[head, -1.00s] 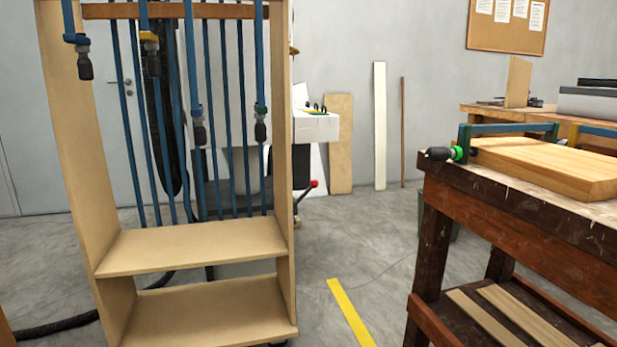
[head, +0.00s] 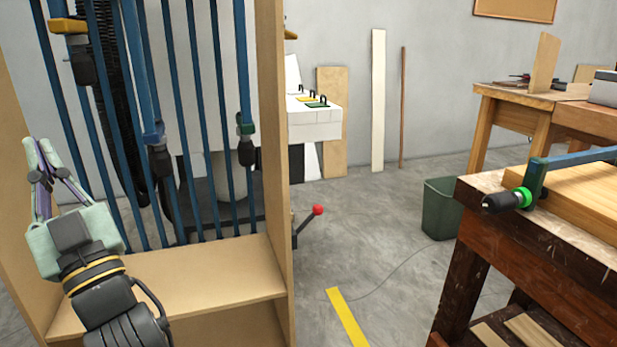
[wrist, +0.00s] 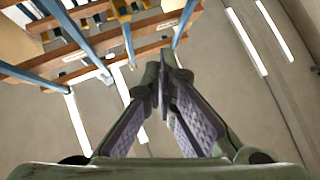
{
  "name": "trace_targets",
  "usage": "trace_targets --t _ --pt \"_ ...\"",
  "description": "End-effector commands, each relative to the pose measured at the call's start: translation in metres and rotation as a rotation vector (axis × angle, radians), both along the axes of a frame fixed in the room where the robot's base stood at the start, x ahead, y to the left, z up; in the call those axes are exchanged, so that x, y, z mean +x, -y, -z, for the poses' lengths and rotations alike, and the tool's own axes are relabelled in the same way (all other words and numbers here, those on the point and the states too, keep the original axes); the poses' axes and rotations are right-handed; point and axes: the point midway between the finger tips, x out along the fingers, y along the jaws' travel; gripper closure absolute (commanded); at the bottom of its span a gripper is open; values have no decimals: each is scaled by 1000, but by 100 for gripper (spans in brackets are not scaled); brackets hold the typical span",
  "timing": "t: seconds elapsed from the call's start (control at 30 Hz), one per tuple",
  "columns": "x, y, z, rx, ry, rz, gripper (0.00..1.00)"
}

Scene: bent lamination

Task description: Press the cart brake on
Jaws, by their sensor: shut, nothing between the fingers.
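The cart is a tall pale plywood clamp rack (head: 190,275) on the left of the head view, with blue bar clamps (head: 160,165) hanging in it.
A dark wooden workbench (head: 530,235) with a board and clamp stands at the right. A green bin (head: 441,208) is behind it. A red-knobbed lever (head: 317,210) sticks out beyond the cart's right side. Floor with a yellow stripe (head: 347,317) lies open between cart and bench.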

Motion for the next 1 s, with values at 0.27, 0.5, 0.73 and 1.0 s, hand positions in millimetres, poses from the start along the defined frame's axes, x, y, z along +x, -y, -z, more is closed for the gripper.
trace_targets --t 0.27,0.5,0.73,1.0 --pt "181 136 44 -246 -392 455 100" --pt "234 269 133 -561 -629 767 100" --pt "230 312 202 -920 -616 879 100" --pt "224 311 230 -1128 -523 901 100"
